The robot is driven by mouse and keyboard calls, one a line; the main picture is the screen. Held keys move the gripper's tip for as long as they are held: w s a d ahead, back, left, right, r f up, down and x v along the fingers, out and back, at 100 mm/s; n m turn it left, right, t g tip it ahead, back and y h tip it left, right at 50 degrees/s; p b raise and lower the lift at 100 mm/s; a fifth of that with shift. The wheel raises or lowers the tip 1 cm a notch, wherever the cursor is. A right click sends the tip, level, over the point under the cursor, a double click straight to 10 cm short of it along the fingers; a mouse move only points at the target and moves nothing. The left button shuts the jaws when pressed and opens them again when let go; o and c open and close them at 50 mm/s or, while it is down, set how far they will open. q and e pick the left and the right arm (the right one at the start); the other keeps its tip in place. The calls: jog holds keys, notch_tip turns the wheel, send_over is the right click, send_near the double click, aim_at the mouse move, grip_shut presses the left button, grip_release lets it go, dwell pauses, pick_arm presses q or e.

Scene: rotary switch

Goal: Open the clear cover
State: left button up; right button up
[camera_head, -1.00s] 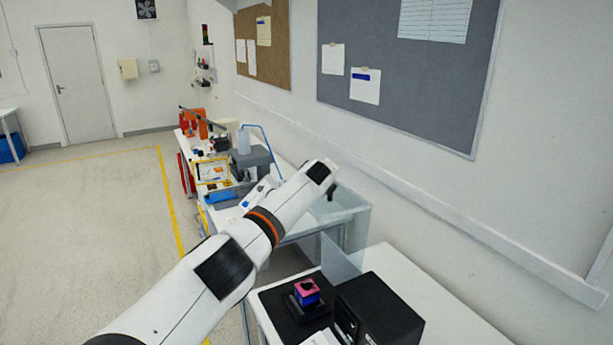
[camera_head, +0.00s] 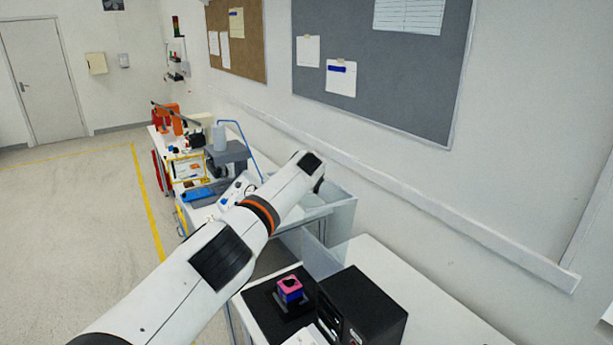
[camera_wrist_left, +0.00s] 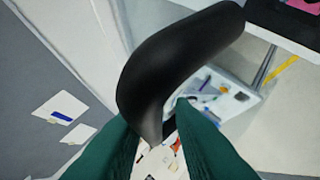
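I cannot pick out a clear cover for certain. A small white control panel (camera_head: 237,190) with blue and dark parts sits on the far bench; a white panel (camera_wrist_left: 222,95) with small controls also shows in the left wrist view. A see-through, pale box-like panel (camera_head: 340,212) stands at the near end of that bench. My left arm reaches across the head view, its dark gripper end (camera_head: 320,186) in front of this panel. My right gripper is out of view.
A near table carries a black box (camera_head: 362,308) and a pink and blue block (camera_head: 289,289) on a black mat. A pale upright panel (camera_head: 321,258) stands at its edge. The wall (camera_head: 480,190) is close on the right. Open floor (camera_head: 70,230) lies left.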

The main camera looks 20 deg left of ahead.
pick_arm(q)
jog(key=shift+d+r, duration=0.1)
jog(key=shift+r, duration=0.1)
jog(key=shift+s+d+r, duration=0.1)
jog(key=shift+s+r, duration=0.15)
jog(key=shift+s, duration=0.15)
jog(key=shift+v, duration=1)
jog(key=b+v, duration=0.2)
jog(key=v, duration=0.5)
jog(key=shift+s+d+b, duration=0.1)
jog(key=shift+s+b, duration=0.25)
jog(key=shift+b, duration=0.05)
jog(key=shift+s+d+r, duration=0.15)
jog(key=shift+s+r, duration=0.25)
jog(key=shift+s, duration=0.05)
jog(key=shift+f, duration=0.1)
